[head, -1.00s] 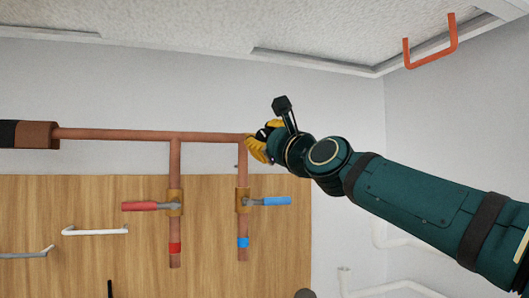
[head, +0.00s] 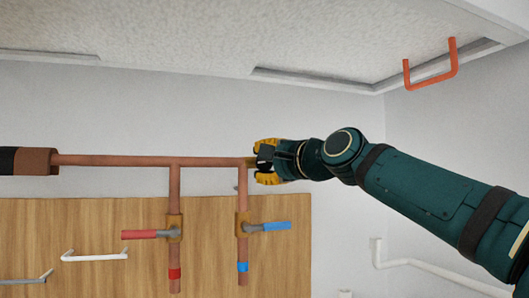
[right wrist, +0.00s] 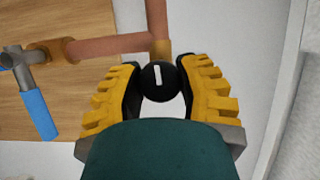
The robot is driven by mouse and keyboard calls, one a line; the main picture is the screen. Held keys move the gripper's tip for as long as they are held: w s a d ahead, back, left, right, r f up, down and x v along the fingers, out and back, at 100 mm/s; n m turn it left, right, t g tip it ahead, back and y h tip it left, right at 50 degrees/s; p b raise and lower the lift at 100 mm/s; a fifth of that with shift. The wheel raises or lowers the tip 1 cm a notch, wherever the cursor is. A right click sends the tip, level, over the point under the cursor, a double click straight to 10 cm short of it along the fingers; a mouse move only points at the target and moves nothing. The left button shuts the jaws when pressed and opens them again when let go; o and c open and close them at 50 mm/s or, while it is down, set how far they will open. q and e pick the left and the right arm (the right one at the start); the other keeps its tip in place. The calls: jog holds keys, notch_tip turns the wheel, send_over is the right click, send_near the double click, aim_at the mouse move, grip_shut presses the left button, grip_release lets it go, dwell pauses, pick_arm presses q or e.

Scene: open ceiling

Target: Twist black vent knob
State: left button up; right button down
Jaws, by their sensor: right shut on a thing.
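The black vent knob (right wrist: 160,81) is round with a white mark and shows in the right wrist view at the end of the copper pipe. My right gripper (right wrist: 161,88) is shut on it, with a yellow-padded finger on either side. The white mark stands nearly upright in that view. In the head view my right gripper (head: 266,161) is at the right end of the horizontal copper pipe (head: 120,160). There its fingers mostly hide the knob. My left gripper is in neither view.
Below the pipe are a red-handled valve (head: 140,234) and a blue-handled valve (head: 268,227), close to my right gripper. An orange bracket (head: 431,83) hangs from the ceiling at upper right.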

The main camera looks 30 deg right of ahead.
jog(key=n+g+h+p, duration=0.1)
jog(key=n+g+p, duration=0.1)
jog(key=n+p, duration=0.2)
jog(key=shift+r+n, duration=0.15)
jog(key=shift+n, duration=0.15)
jog(key=shift+n+g+h+p, duration=0.3)
jog(key=shift+n+h+p, duration=0.3)
jog(key=shift+n, duration=0.4)
jog(key=shift+f+n+g+h+p, duration=0.2)
jog(key=shift+n+g+h+p, duration=0.2)
jog(key=shift+n, duration=0.6)
jog(key=c, duration=0.5)
grip_release()
jog(key=shift+c, duration=0.2)
jog(key=shift+s, duration=0.1)
